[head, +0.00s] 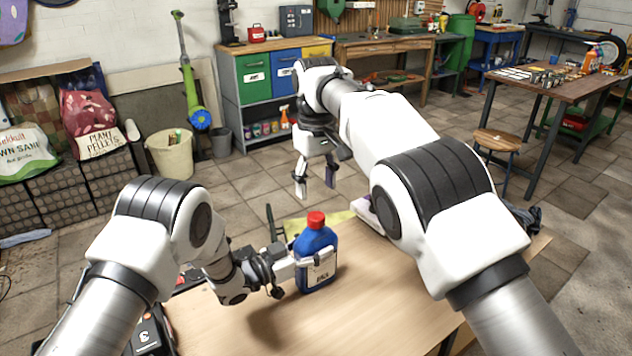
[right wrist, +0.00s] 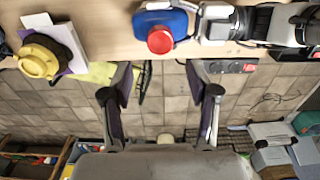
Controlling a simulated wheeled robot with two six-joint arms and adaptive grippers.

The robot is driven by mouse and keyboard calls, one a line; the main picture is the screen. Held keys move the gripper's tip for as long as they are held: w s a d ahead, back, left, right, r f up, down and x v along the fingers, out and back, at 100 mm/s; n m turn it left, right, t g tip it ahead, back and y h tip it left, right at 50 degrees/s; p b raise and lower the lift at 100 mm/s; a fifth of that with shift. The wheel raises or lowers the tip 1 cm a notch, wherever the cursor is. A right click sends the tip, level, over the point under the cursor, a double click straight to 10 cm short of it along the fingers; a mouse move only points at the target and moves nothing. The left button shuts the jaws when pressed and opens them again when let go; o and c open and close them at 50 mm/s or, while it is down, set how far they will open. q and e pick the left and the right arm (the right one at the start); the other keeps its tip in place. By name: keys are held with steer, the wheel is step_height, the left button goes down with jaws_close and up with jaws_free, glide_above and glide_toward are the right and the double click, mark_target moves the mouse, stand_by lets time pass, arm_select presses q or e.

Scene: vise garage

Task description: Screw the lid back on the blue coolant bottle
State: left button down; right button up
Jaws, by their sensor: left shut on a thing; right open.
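The blue coolant bottle (head: 318,240) is upright at the far part of the workbench, with a label on its front. The red lid (head: 316,219) sits on its neck; I cannot tell how tight it is. My left gripper (head: 312,260) is shut around the bottle's body from the left. My right gripper (head: 316,182) is open and empty, pointing down beyond and above the bottle. In the right wrist view the bottle (right wrist: 178,22) and lid (right wrist: 160,40) are at the top, outside the open right fingers (right wrist: 160,78). I cannot tell whether the bottle's base touches the bench.
The wooden workbench (head: 390,310) is clear right of the bottle. A yellow round item (right wrist: 38,60) sits near the bench edge in the right wrist view. A black case (head: 150,335) is at the front left.

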mark_target(316, 215)
step_height(316, 215, down, 8)
steer(key=shift+f, duration=0.1)
stand_by(0.4)
jaws_close()
steer(key=shift+o, duration=0.7)
jaws_free()
